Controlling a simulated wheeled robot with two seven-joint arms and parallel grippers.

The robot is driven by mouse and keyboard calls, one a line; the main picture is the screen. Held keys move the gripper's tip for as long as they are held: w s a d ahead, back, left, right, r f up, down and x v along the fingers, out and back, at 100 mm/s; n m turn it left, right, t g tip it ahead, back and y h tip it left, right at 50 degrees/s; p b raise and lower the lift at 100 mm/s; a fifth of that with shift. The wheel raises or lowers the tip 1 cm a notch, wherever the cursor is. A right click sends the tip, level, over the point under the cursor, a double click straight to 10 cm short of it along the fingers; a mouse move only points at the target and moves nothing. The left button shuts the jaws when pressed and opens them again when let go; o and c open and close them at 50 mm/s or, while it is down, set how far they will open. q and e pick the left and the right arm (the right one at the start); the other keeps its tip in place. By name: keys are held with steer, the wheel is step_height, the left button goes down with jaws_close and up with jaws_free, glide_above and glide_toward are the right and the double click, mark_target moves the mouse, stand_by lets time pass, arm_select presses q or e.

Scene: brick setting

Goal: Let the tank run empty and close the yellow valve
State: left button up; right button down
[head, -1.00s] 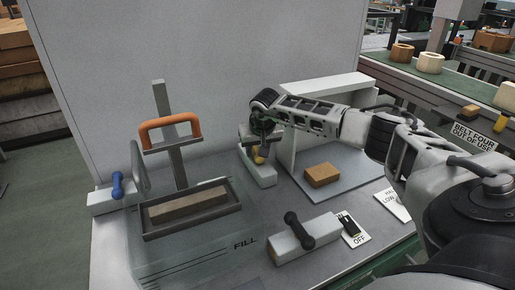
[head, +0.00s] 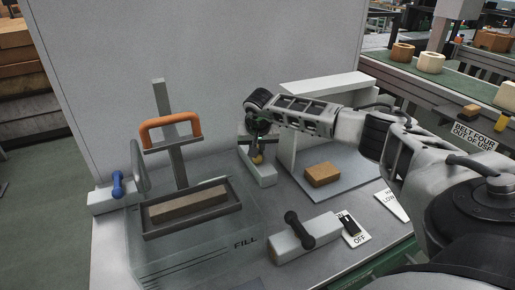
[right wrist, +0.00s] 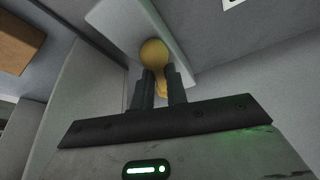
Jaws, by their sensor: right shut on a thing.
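The clear tank (head: 215,243) stands at the front left, marked FILL; I cannot make out a water level in it. The yellow valve (head: 257,160) sits on a white block (head: 263,175) behind the tank's right side, mostly hidden by my right gripper (head: 257,150). In the right wrist view its yellow handle (right wrist: 154,53) has a round end and lies between the fingertips of my right gripper (right wrist: 157,85), which is shut on it. My left gripper is out of view.
A tray (head: 150,235) with a brick and an orange handle (head: 170,131) hangs over the tank. A blue valve (head: 117,185) is at left, a black valve (head: 298,228) in front. An orange brick (head: 322,174) lies on a grey plate beside a white shelf (head: 330,84).

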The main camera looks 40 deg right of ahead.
steer(key=m, duration=0.2)
steer(key=m+g+h, duration=0.1)
steer(key=shift+w+a+m, duration=0.25)
steer(key=shift+w+m, duration=0.05)
steer(key=m, duration=0.2)
steer(key=m+g+b, duration=0.1)
steer(key=shift+w+a+m+h, duration=0.1)
steer(key=shift+w+m+h, duration=0.15)
steer(key=shift+m+h, duration=0.05)
steer(key=shift+w+m+g+b, duration=0.1)
steer(key=shift+m+g+b, duration=0.35)
steer(key=shift+m, duration=0.45)
steer(key=shift+w+m+g+b, duration=0.15)
steer(key=shift+m+g+b, duration=0.25)
steer(key=shift+m, duration=0.5)
steer(key=shift+w+m+g+b, duration=0.15)
steer(key=shift+m+g+b, duration=0.3)
steer(key=shift+m+b, duration=0.7)
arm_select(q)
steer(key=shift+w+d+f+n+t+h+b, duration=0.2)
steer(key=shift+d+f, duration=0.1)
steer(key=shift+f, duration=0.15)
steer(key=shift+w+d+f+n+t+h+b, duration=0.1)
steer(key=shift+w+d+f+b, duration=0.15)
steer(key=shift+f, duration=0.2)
arm_select(e)
steer(key=shift+m, duration=0.65)
steer(key=c, duration=1.4)
jaws_free()
